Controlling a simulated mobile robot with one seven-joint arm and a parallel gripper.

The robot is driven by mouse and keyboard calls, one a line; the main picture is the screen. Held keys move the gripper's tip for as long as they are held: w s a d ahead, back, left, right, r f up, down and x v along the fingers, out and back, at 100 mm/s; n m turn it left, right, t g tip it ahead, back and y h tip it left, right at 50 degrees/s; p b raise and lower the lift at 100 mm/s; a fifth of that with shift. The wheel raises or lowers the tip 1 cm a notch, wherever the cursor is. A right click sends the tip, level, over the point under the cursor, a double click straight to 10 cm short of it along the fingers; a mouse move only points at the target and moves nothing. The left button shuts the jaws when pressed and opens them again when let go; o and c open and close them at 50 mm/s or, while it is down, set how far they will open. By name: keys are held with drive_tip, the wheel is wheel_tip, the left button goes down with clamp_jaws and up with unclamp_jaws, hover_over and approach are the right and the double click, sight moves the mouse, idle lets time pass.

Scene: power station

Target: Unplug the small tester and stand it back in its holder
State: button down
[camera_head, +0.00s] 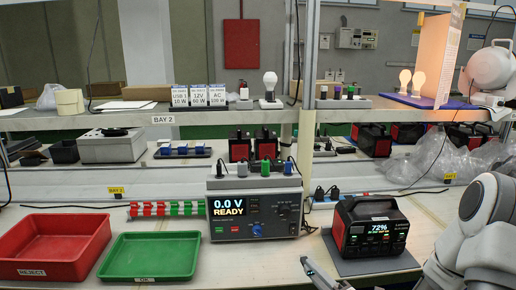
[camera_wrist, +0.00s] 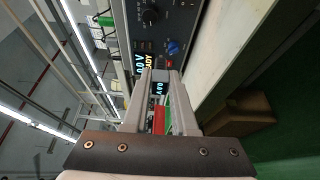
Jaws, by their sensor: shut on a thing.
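My gripper (camera_head: 318,272) is low in front of the bench, between the bench meter and the power station; only part of it shows in the head view. In the wrist view its two pale fingers (camera_wrist: 161,100) are closed on a small device, which I take to be the small tester (camera_wrist: 159,89). A small lit cyan readout shows on it. Red and green patches show behind or on it; I cannot tell which. The power station (camera_head: 372,228) reads 72%, its front apart from my gripper. I cannot make out the tester's holder with certainty.
The bench meter (camera_head: 254,208) reads 0.0 V READY, with several plugs on top. A red REJECT tray (camera_head: 40,270) and green OK tray (camera_head: 148,278) lie at left. Clear bench shows before the meter.

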wheel_tip(320, 180, up, 9)
drive_tip(key=p, duration=1.2)
drive_tip(key=shift+f, duration=0.15)
